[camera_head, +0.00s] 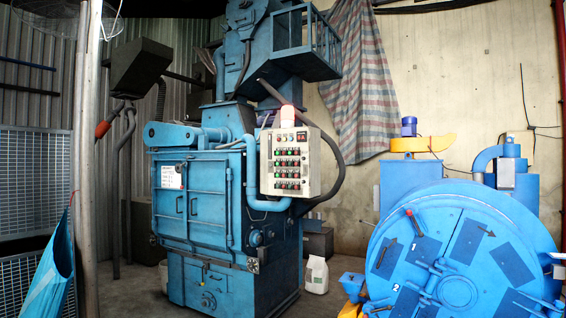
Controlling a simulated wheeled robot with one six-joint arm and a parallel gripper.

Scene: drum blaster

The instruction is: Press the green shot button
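A light grey control panel (311,184) is mounted on the front right of a blue drum blaster machine (200,215). The panel carries several rows of small round red and green buttons (288,162). The labels are too small to read, so I cannot tell which green button is the shot button. My gripper and arm are not in view.
A large blue round drum door (460,250) fills the lower right. A grey pole (88,160) stands at the left, with a blue cloth bag (48,275) beside it. A white bag (316,275) sits on the floor right of the machine. Some bare floor (130,290) shows left of the machine.

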